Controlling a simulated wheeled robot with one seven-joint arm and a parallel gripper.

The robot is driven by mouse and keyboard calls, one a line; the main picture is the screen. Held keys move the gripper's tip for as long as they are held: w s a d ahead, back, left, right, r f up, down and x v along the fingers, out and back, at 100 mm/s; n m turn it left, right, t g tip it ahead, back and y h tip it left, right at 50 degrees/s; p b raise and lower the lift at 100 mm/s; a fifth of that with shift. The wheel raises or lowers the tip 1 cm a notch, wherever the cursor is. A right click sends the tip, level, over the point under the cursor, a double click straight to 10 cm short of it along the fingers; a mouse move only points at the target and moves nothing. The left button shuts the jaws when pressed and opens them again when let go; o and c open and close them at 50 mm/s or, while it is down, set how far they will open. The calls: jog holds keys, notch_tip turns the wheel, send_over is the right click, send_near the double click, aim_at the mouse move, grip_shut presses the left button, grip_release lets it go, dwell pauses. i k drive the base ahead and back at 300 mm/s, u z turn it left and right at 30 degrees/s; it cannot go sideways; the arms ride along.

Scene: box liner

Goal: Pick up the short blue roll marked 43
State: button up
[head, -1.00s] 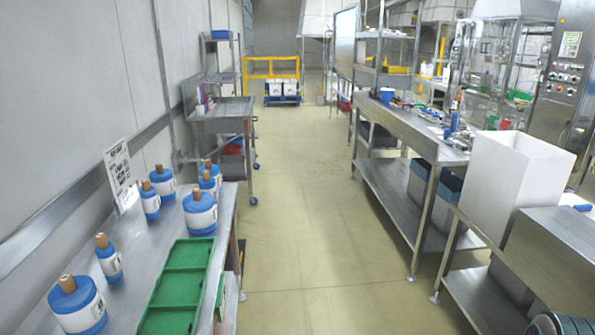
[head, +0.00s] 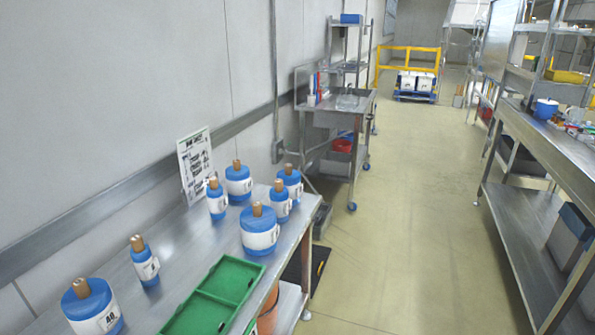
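Several blue rolls with brown cores and white labels stand upright on the steel table (head: 172,250) at the left. A wide roll (head: 92,312) is at the near left, its label seeming to read 40. A narrow roll (head: 147,268) stands behind it. A large wide roll (head: 259,235) is beyond the green tray. Two narrow rolls (head: 217,203) (head: 281,205) and two wider ones (head: 238,184) (head: 291,184) stand farther back. The other labels are too small to read, so I cannot tell which is 43. My gripper is not in view.
A green divided tray (head: 238,283) lies on the table's front side. A printed sign (head: 196,165) stands by the wall. A sink cart (head: 345,115) stands beyond the table. The aisle floor (head: 420,220) is clear, with a steel bench (head: 560,145) at right.

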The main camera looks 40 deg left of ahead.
aim_at(239, 183)
jog(key=u, duration=0.2)
jog(key=i, duration=1.6)
jog(key=u, duration=0.95)
jog(key=i, duration=1.2)
jog(key=u, duration=1.7)
jog(key=i, duration=0.75)
jog(key=u, duration=0.8)
